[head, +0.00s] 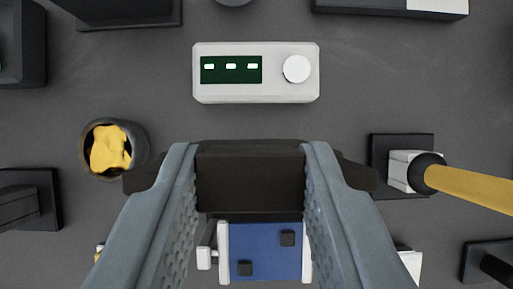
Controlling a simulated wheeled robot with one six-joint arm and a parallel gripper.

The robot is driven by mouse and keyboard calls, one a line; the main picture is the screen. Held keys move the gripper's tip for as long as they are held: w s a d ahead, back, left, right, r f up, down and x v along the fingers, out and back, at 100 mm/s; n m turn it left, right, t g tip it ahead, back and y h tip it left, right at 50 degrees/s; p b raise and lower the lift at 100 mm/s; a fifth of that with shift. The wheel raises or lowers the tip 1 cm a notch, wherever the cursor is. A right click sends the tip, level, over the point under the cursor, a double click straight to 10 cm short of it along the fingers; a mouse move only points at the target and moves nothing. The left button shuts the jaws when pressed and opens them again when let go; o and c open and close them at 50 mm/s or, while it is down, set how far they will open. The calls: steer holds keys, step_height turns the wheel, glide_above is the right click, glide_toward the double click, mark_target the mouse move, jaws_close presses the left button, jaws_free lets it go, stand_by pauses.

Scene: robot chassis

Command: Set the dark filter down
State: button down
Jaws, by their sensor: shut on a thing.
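My gripper (249,150) is in the lower middle of the head view, its two grey fingers shut on the dark filter (250,180). The filter is a dark brown block. It spans the gap between the fingers, and dark parts show beyond both fingers. The fingers hide some of it. I cannot tell whether its underside touches anything.
A blue panel (265,255) with white side rails lies below the filter in the picture. A white box with a green display (231,69) is ahead. A dark cup with yellow contents (110,148) is left; a yellow rod (470,188) is right. Grey surface between is clear.

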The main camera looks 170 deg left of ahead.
steer(key=shift+f, duration=2.75)
steer(key=c, duration=1)
jaws_free()
steer(key=shift+c, duration=0.2)
steer(key=v, duration=1.2)
steer(key=shift+r, duration=0.2)
